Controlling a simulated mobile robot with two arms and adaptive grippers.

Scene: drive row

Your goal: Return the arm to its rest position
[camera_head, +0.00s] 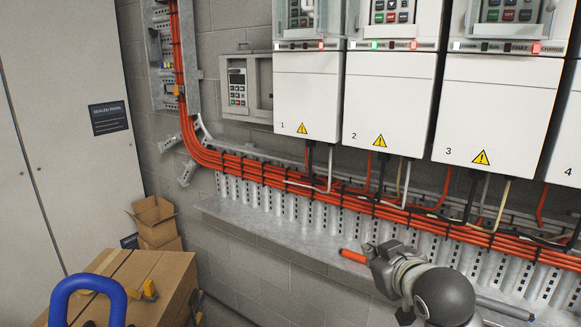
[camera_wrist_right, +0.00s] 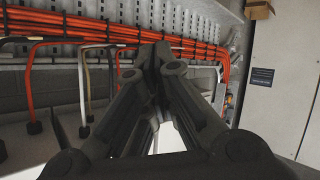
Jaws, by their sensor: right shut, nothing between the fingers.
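My right arm comes in from the lower right of the head view, with a dark round wrist joint. My right gripper (camera_head: 378,258) is grey and sits in front of the grey metal ledge, below drives 2 and 3. In the right wrist view, the dark fingers of the right gripper (camera_wrist_right: 160,62) meet at their tips, with nothing between them. A short orange-red piece (camera_head: 353,256) shows just left of the gripper; whether it touches the gripper I cannot tell. My left gripper is out of view.
White numbered drive cabinets (camera_head: 388,108) hang on the block wall. Orange cables (camera_head: 262,172) run below them above the metal ledge (camera_head: 255,222). Cardboard boxes (camera_head: 150,275) and a blue loop handle (camera_head: 88,292) stand lower left, beside a grey panel (camera_head: 60,120). A grey rod (camera_head: 505,308) shows lower right.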

